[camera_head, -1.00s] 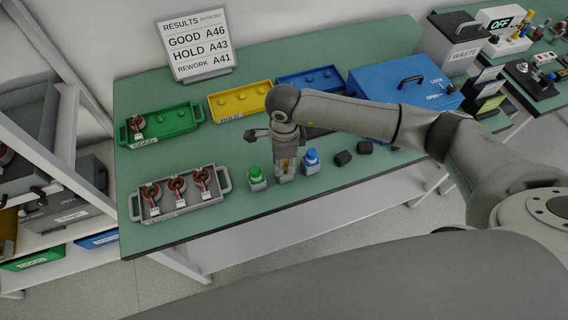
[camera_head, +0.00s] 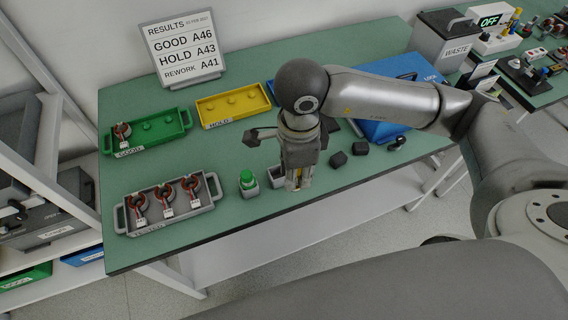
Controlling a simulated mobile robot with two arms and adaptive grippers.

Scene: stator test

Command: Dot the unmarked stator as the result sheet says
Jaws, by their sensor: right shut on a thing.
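The result sheet (camera_head: 183,50) reads GOOD A46, HOLD A43, REWORK A41. Three stators with red-brown windings, one of them here (camera_head: 164,197), sit in the grey tray (camera_head: 206,209) at the front left. Another stator (camera_head: 122,131) lies in the green GOOD tray (camera_head: 161,146). Dots and codes on them are too small to read. My right gripper (camera_head: 294,184) points down, shut on what looks like a yellow marker, mostly hidden between the fingers. An empty-looking grey holder (camera_head: 277,174) stands just left of it. A green-topped marker (camera_head: 247,181) stands further left. The blue one is hidden. My left gripper is not in view.
The yellow HOLD tray (camera_head: 233,107) holds no stator. A blue tray and a blue lidded box (camera_head: 383,130) are partly behind my right arm. Small black blocks (camera_head: 338,159) lie right of the gripper. A WASTE bin (camera_head: 441,43) stands at back right. The green bench between the trays is clear.

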